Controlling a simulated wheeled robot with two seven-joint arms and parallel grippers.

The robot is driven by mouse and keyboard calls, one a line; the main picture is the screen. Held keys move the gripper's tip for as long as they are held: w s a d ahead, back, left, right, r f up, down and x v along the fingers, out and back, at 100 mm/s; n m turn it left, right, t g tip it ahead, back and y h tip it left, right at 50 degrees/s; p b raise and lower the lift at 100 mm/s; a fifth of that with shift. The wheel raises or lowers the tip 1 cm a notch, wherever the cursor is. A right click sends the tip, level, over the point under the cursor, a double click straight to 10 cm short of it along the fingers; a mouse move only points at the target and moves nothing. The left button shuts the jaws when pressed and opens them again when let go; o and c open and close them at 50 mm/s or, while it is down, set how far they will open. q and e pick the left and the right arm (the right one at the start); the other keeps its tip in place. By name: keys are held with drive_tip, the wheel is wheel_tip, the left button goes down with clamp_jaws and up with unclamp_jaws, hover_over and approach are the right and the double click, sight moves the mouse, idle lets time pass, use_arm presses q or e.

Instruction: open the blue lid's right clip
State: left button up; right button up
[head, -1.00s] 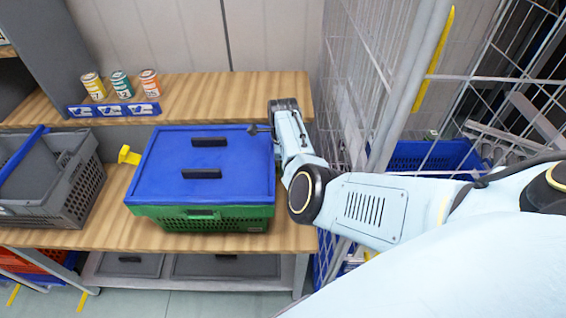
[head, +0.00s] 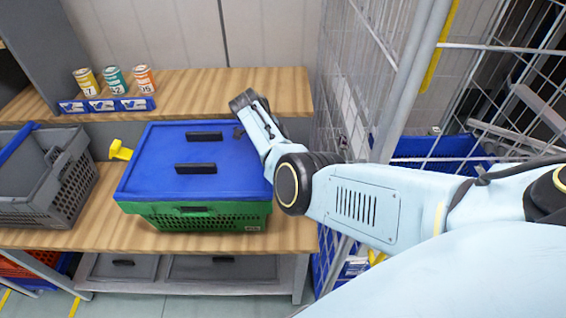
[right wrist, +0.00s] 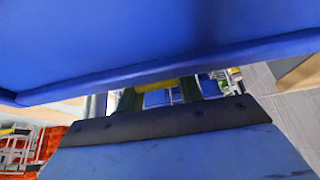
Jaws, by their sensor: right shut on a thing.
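The blue lid (head: 150,168) lies on a green crate (head: 170,215) on the wooden bench. A yellow clip (head: 120,150) sticks out at the lid's left side. My right gripper (head: 240,131) is at the lid's right far corner, its wrist tilted toward the lid. In the right wrist view the lid (right wrist: 150,40) fills the top, and its edge runs just above my fingers. A yellow piece, the right clip (right wrist: 158,86), shows between the fingertips, and my right gripper is shut on it. The clip is hidden in the head view. My left gripper is out of view.
A grey crate (head: 65,190) stands left of the green crate. Several cans stand on the back shelf, such as an orange can (head: 144,80). A wire cage (head: 345,100) rises close on the right. Bare bench (head: 105,235) shows in front.

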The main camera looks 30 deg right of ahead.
drive_tip(key=shift+r+g+h+b, duration=0.15)
drive_tip(key=shift+g+h+b, duration=0.25)
drive_tip(key=shift+h+b, duration=0.55)
drive_tip(key=o, duration=1)
drive_tip(key=b+v, duration=0.3)
drive_tip(key=v, duration=1)
drive_tip(key=shift+r, duration=0.3)
drive_tip(key=shift+w+d, duration=0.1)
drive_tip(key=shift+d, duration=0.1)
